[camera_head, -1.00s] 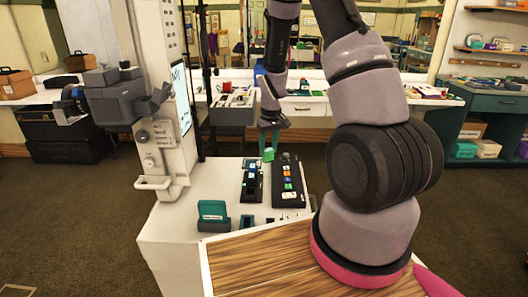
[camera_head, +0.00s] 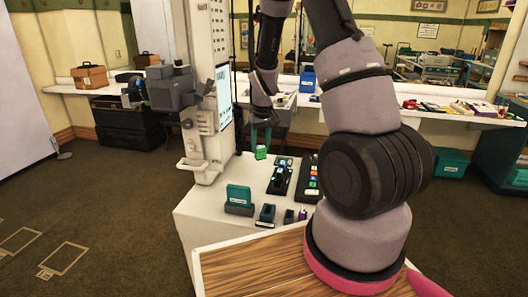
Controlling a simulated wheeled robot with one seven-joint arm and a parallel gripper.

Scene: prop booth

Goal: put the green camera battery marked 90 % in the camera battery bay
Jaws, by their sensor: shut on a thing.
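My gripper (camera_head: 262,136) points down and is shut on a small green block (camera_head: 261,153). It holds the block in the air over the back left part of the white counter (camera_head: 190,214). The block looks like the green battery, but its 90 % mark is too small to read. A black holder (camera_head: 280,176) with a pale item in it lies on the counter, right of and below the block in the picture. I cannot tell which fixture is the camera battery bay.
A tall white machine (camera_head: 204,105) with a screen and a grey camera-like unit (camera_head: 170,87) stands left of my gripper. A black tray (camera_head: 311,185) with several coloured pieces, a teal labelled box (camera_head: 239,195) and a small dark cradle (camera_head: 266,214) are on the counter.

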